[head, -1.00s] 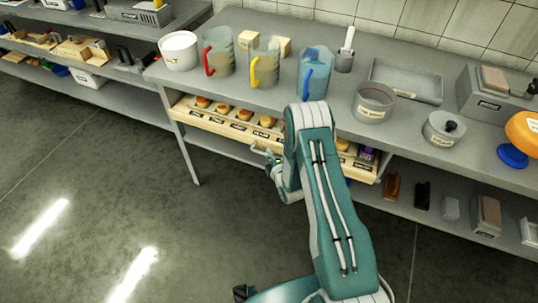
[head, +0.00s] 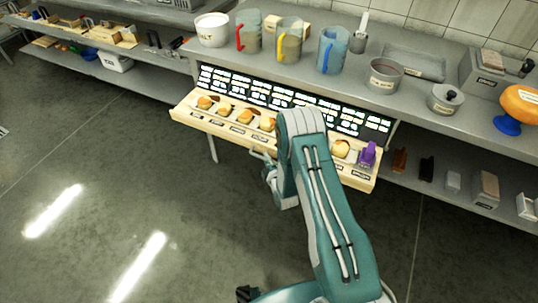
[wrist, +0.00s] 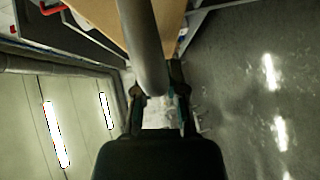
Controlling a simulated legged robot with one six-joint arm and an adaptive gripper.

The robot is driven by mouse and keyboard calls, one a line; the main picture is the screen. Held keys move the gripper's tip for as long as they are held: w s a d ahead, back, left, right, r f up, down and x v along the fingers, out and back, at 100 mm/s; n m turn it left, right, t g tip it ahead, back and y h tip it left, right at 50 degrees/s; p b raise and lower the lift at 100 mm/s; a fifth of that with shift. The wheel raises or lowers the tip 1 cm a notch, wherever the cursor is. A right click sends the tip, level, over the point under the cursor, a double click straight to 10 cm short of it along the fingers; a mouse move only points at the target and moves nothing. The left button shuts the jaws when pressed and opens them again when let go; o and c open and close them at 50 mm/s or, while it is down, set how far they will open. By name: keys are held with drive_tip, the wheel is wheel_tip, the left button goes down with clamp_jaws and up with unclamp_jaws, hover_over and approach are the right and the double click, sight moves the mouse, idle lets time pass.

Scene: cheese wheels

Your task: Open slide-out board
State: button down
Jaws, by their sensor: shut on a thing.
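The slide-out board (head: 196,119) is a light wooden tray under the grey worktop. It sticks out well past the worktop's front edge in the head view. Several small cheese wheels (head: 204,102) and a purple item (head: 368,154) stand on it. Its wood also shows at the top of the wrist view (wrist: 180,22). My gripper (head: 266,160) is at the board's front edge, partly hidden by my arm. In the wrist view my gripper (wrist: 158,92) has its fingers around a grey bar handle (wrist: 146,50), shut on it.
Jugs with red, yellow and blue handles (head: 332,50), a white tub (head: 212,30) and a grey pot (head: 385,74) stand on the worktop (head: 420,90). A lower shelf holds small blocks (head: 453,181). The floor in front (head: 110,190) is clear.

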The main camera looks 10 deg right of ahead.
drive_tip(key=s+a, duration=0.4)
drive_tip(key=s, duration=0.2)
drive_tip(key=shift+f, duration=0.3)
drive_tip(key=shift+a, duration=0.1)
drive_tip(key=c, duration=0.8)
unclamp_jaws()
drive_tip(key=shift+o, duration=0.6)
drive_tip(key=shift+w, duration=0.1)
drive_tip(key=shift+r, duration=0.1)
drive_tip(key=v, duration=1.2)
drive_tip(key=shift+w, duration=0.15)
